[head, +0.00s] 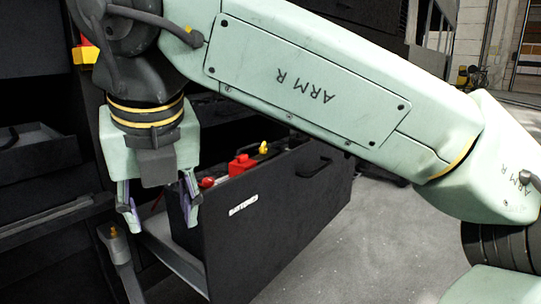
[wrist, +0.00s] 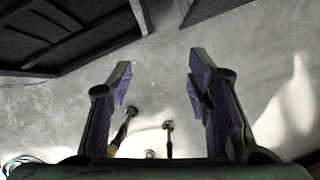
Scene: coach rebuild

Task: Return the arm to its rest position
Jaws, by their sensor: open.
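My arm (head: 300,85), pale green and marked "ARM R", stretches across the head view from lower right to upper left and bends down at the wrist. My gripper (head: 161,215) hangs pointing down at the left, in front of an open dark drawer (head: 285,225) with a white label. Its two fingers are apart with nothing between them. In the wrist view my gripper (wrist: 160,75) is also open and empty, over grey floor.
Red items with a yellow top (head: 242,164) stand in the open drawer, close to the right of my gripper. Dark cabinets fill the left. Grey floor (head: 385,245) is clear to the right of the drawer. Dark panels (wrist: 70,35) edge the wrist view's top.

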